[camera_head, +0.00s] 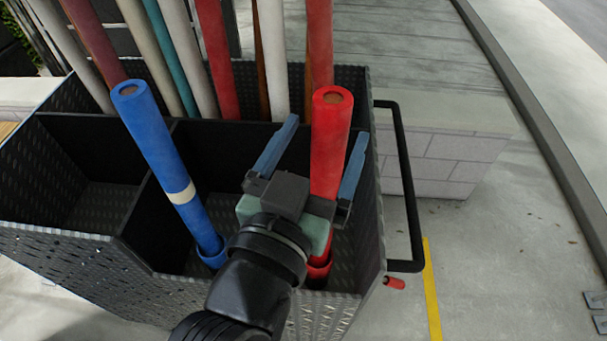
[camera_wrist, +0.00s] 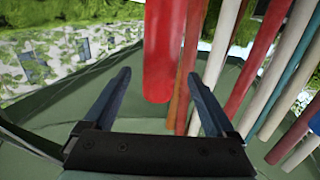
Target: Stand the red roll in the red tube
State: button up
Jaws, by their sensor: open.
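The red roll (camera_head: 330,135) stands nearly upright at the right of the dark crate (camera_head: 72,232). Its brown-cored top is in view. Its lower end meets the red tube (camera_head: 319,272) low in the front right compartment, partly hidden behind my gripper; it looks seated inside, but the depth is hard to tell. My gripper (camera_head: 325,130) is open, one finger on each side of the roll, with a gap visible beside it. In the wrist view, the roll (camera_wrist: 161,45) shows centred beyond and between the open fingers (camera_wrist: 159,76), with one end visible.
A blue roll (camera_head: 160,150) with a cream band leans in a blue tube (camera_head: 213,258) left of my gripper. Several long rolls fill the crate's back row, close behind the red one. A black handle (camera_head: 405,185) sticks out at the crate's right. The front left compartment is empty.

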jog(key=p+v, duration=0.1)
jog(key=p, duration=0.1)
jog(key=p+v, duration=0.2)
jog(key=shift+s+r, duration=0.3)
jog(key=shift+r, duration=0.05)
jog(key=shift+f+p+v, duration=0.2)
jog(key=shift+p+v, duration=0.55)
jog(key=shift+v, duration=0.55)
jog(key=shift+a, duration=0.1)
jog(key=w+r+t+b, duration=0.25)
jog(key=w+r, duration=0.35)
jog(key=r, duration=0.3)
jog(key=s+d+r+n+t+y+b, duration=0.1)
jog(key=s+r+t+y, duration=0.1)
jog(key=r, duration=0.9)
jog(key=s+d+r+n+t+y+b, duration=0.1)
jog(key=r+t, duration=0.4)
jog(key=r, duration=0.7)
jog(key=shift+s+d+r+n+y, duration=0.3)
jog(key=shift+s+n+y, duration=0.2)
jog(key=shift+y, duration=0.3)
jog(key=shift+f+t, duration=0.1)
jog(key=shift+t, duration=0.15)
